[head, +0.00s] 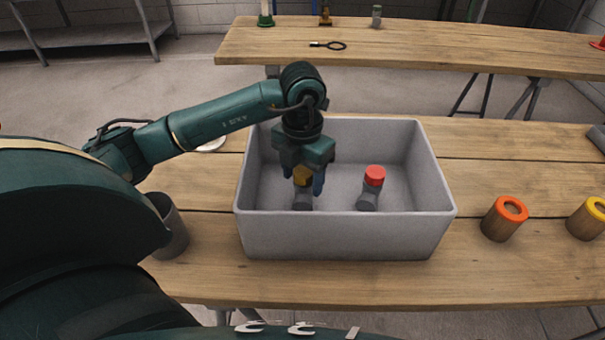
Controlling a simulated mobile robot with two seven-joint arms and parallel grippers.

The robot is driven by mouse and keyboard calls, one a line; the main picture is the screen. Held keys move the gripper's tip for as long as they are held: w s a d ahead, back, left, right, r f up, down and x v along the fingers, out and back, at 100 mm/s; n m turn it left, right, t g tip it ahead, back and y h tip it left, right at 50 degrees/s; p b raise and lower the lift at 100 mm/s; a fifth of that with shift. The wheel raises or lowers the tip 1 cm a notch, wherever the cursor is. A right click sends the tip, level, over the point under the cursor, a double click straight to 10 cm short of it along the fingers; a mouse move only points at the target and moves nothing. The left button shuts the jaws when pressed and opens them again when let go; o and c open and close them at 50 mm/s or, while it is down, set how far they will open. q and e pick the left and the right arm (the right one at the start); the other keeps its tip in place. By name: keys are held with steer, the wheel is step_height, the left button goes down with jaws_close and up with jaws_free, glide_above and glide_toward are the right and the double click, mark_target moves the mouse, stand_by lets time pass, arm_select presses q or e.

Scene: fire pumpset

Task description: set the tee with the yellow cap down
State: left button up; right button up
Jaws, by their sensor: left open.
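The tee with the yellow cap (302,198) stands upright in the left part of the grey bin (345,236). My left gripper (304,184) reaches down into the bin from above. Its fingers are open on either side of the yellow cap, and part of the cap is hidden by them. I cannot tell whether the fingers touch it. A second tee with a red cap (371,187) stands in the bin to the right. My right gripper is not in view.
A grey cup (172,232) stands left of the bin, partly behind my arm. An orange-rimmed cylinder (504,220) and a yellow-rimmed cylinder (587,218) stand to the right on the wooden table. A back bench (420,55) holds a black ring-ended tool (330,45) and small items.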

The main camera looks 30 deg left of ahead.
arm_select(q)
step_height(320, 180, up, 12)
steer(key=shift+p, duration=0.3)
stand_by(0.5)
